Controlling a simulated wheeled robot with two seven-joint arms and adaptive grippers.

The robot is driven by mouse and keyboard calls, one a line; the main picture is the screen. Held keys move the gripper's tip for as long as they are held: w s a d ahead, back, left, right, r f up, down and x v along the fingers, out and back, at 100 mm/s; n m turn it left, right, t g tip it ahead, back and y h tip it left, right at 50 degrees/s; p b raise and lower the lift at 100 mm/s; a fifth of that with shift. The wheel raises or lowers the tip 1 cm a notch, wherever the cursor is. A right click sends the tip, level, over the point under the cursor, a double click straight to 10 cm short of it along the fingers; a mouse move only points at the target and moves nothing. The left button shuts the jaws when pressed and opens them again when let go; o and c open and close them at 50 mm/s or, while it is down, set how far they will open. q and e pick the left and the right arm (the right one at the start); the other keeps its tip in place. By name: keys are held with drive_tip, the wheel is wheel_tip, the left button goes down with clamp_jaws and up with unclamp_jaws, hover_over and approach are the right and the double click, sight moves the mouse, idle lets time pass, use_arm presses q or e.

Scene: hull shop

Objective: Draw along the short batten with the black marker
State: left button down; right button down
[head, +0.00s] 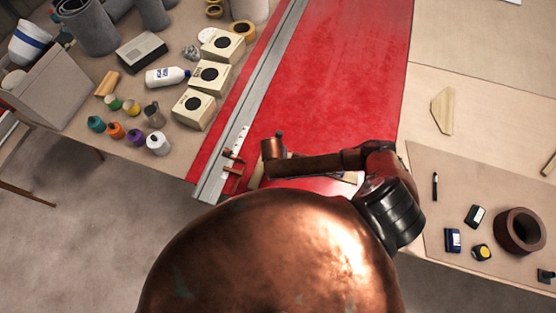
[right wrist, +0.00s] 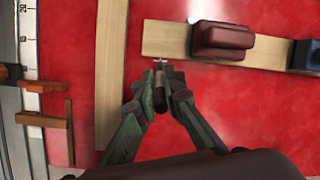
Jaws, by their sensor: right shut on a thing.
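My right gripper (right wrist: 162,84) is shut on a dark, slim marker (right wrist: 159,76), its pale tip pointing up in the right wrist view. The tip shows at the near edge of a pale wooden batten (right wrist: 168,40) on the red panel (right wrist: 235,115); I cannot tell whether it touches. A brown-red block (right wrist: 222,36) and a dark blue block sit on this batten, which runs out of view. A second wooden strip (right wrist: 111,75) runs crosswise at its left, with a gap between. In the head view my copper arm hides the gripper and marker. My left gripper is not in view.
A metal rail (head: 262,82) runs along the panel's left edge, with orange-brown clamps (head: 232,160) near its front end. Bottles, paint pots and boxes (head: 209,76) crowd the left table. A mat at right holds a black pen-like stick (head: 435,186) and a brown ring (head: 520,231).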

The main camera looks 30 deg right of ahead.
drive_tip(key=shift+s+d+p, duration=0.55)
drive_tip(key=shift+s+p, duration=0.05)
drive_tip(key=shift+p, duration=0.05)
drive_tip(key=shift+s+d, duration=0.1)
drive_tip(key=shift+s+d+p, duration=0.1)
drive_tip(key=shift+s+p, duration=0.05)
drive_tip(key=shift+p, duration=0.2)
drive_tip(key=shift+s+d, duration=0.2)
drive_tip(key=shift+s, duration=0.05)
drive_tip(key=shift+d+p, duration=0.1)
drive_tip(key=shift+p, duration=0.2)
drive_tip(key=shift+s+d+p, duration=0.5)
drive_tip(key=shift+s, duration=0.15)
drive_tip(key=shift+s+d+p, duration=0.45)
drive_tip(key=shift+s+p, duration=0.2)
drive_tip(key=shift+s+d, duration=0.1)
drive_tip(key=shift+d, duration=0.05)
